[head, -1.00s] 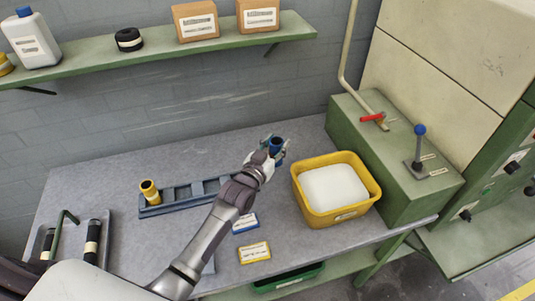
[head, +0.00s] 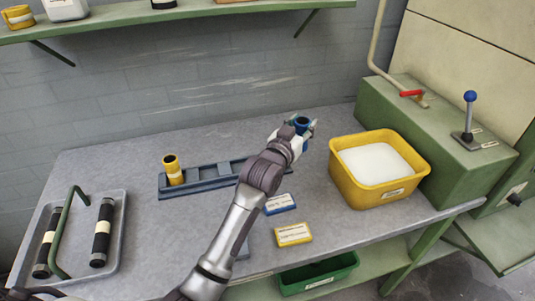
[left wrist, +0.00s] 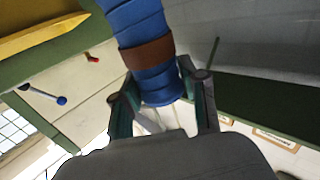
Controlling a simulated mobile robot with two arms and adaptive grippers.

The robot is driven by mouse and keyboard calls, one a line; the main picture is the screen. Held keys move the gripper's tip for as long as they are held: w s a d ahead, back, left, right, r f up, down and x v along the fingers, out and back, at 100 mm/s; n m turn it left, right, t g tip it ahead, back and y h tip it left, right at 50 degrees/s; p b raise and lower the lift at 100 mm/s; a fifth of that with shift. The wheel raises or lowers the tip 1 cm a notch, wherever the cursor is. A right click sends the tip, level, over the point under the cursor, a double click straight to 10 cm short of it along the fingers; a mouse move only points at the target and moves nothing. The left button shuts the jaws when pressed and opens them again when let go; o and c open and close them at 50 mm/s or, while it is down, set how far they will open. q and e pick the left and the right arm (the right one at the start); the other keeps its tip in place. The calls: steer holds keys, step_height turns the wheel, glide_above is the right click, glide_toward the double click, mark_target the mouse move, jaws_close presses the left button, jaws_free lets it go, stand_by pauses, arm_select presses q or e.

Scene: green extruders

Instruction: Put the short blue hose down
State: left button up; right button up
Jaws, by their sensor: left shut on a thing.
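The short blue hose (head: 302,122) is in my left gripper (head: 300,128), near the right end of the dark rack on the workbench. My right gripper is not in view.
A dark rack (head: 205,180) holds a yellow hose (head: 173,170) at its left end. A yellow bin (head: 376,196) with white contents stands to the right. Blue (head: 280,204) and yellow (head: 293,235) labels lie in front. A grey tray (head: 122,225) holds two black hoses and a green handle.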

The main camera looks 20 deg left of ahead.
arm_select(q)
steer(key=a+f, duration=0.3)
steer(key=a+f+p, duration=0.1)
steer(key=a+f, duration=0.1)
steer(key=f, duration=0.1)
steer(key=w+a+f, duration=0.1)
steer(key=a+f, duration=0.2)
steer(key=shift+a, duration=0.35)
steer(key=shift+f, duration=0.1)
steer(key=shift+f, duration=0.1)
steer(key=o, duration=1.2)
